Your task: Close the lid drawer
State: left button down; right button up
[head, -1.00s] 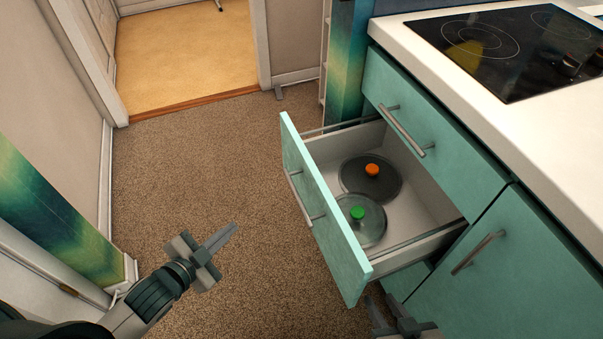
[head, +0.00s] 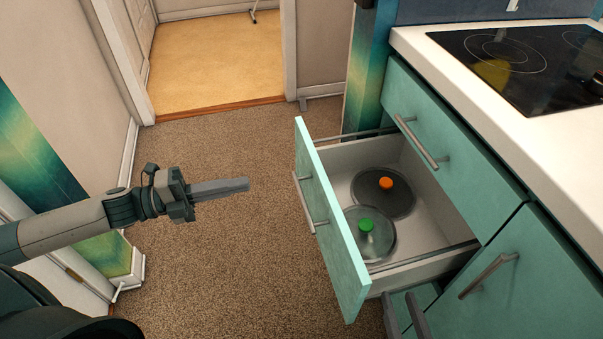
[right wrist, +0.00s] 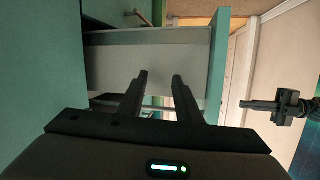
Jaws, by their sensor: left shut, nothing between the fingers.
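The lid drawer (head: 330,232) is pulled out of the teal cabinet. Inside it lie two round lids, one with an orange knob (head: 386,183) and one with a green knob (head: 366,225). Its bar handle (head: 309,206) is on the front's left face. My left gripper (head: 247,184) is shut and empty, left of the drawer front and apart from it, pointing right. My right gripper (head: 404,315) is low by the drawer's near side, below its side wall. In the right wrist view its fingers (right wrist: 161,78) are apart with nothing between them, and the drawer's side (right wrist: 150,62) is ahead.
A drawer with a bar handle (head: 422,142) above and a cabinet door with a handle (head: 488,275) beside it are shut. The counter holds a black cooktop (head: 510,65). Carpet (head: 220,260) left of the drawer is clear. A doorway stands at the back.

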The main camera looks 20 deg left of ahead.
pick_arm(q)
jog(key=shift+w+d, duration=0.15)
pick_arm(e)
jog(key=shift+r, duration=0.1)
jog(key=shift+w+a+r+t, duration=0.15)
jog(key=shift+r+t, duration=0.35)
jog(key=shift+r, duration=0.05)
pick_arm(q)
send_near(314, 170)
pick_arm(e)
jog(key=shift+a+r+b, duration=0.2)
jog(key=shift+r+b, duration=0.1)
jog(key=shift+r, duration=0.2)
pick_arm(q)
jog(key=shift+x, duration=3.25)
pick_arm(e)
jog(key=shift+d+f, duration=0.1)
jog(key=shift+f, duration=0.15)
pick_arm(q)
jog(key=shift+d+r, duration=0.1)
jog(key=shift+r, duration=0.05)
